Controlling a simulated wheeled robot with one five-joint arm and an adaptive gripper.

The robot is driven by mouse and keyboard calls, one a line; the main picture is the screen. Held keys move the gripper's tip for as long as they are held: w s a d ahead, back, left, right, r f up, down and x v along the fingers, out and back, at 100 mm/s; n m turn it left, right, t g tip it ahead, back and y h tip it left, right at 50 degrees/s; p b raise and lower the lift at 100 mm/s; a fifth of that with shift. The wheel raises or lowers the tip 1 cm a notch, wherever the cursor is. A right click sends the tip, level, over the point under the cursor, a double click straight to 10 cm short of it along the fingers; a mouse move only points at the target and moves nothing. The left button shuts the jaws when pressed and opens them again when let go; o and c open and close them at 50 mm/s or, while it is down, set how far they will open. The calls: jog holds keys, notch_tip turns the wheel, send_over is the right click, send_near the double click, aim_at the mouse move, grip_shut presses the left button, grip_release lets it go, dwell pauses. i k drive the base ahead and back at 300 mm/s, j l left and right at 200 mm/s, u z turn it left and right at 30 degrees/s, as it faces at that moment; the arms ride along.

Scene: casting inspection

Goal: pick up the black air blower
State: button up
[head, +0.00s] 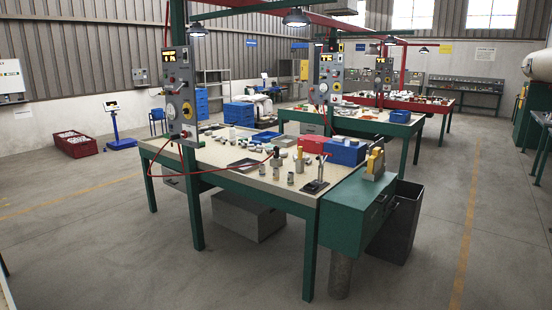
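A workbench (228,160) with a pale top and green frame stands in the middle of the head view. A small dark object (276,161) lies on it near the end of a red hose (225,174); it may be the black air blower, but it is too small to be sure. A black stand-like item (314,184) is at the bench's front right corner. My gripper is not in view.
The bench also holds several small parts, a red box (313,144) and a blue bin (346,152). A green cabinet (352,210) and a dark waste bin (398,222) adjoin its right end. The floor in front and at left is open.

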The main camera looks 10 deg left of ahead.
aim_at(276, 150)
jog(key=i+j+u, duration=0.1)
jog(key=i+u, duration=0.6)
jog(key=i, duration=0.55)
jog(key=i+l+u, duration=0.1)
jog(key=i, duration=0.65)
jog(key=i+l+u, duration=0.15)
jog(key=i, duration=0.55)
jog(key=i+j+u, duration=0.1)
jog(key=i+u, duration=0.15)
jog(key=i, duration=0.45)
jog(key=i+u, duration=0.25)
jog(key=i, duration=0.4)
jog(key=i+l+z, duration=0.1)
jog(key=i+z, duration=0.3)
jog(key=i+j+z, duration=0.1)
jog(key=i+z, duration=0.6)
jog(key=i, duration=0.6)
